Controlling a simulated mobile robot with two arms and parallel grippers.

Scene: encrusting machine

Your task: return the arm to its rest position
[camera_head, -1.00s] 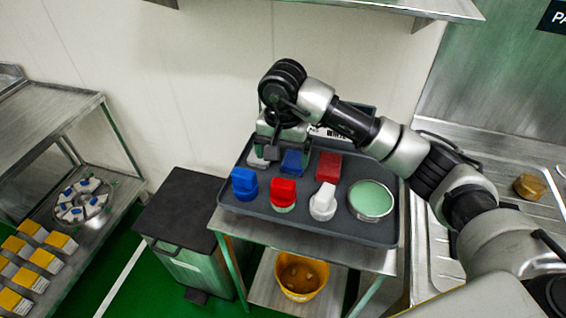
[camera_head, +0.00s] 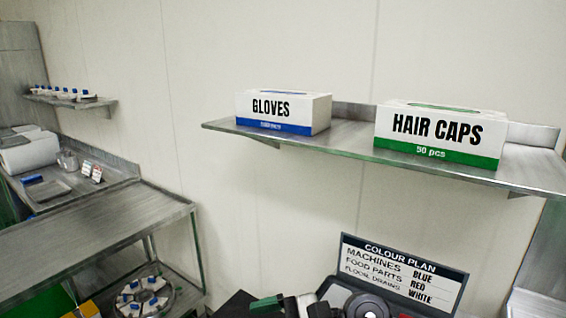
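Part of my arm (camera_head: 368,306), a dark round joint with pale link pieces beside it, shows at the bottom edge of the head view, in front of the colour plan board (camera_head: 452,284). The rest of this arm is cut off by the frame. I cannot make out any fingertips of my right gripper. My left gripper is not in view. The tray with its coloured brushes is below the frame.
A wall shelf (camera_head: 345,146) holds a gloves box (camera_head: 283,112) and a hair caps box (camera_head: 440,134). A steel table (camera_head: 95,235) stands at left, with a round rack (camera_head: 146,297) below it. A small shelf (camera_head: 70,100) holds several blue-capped items. The wall between is bare.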

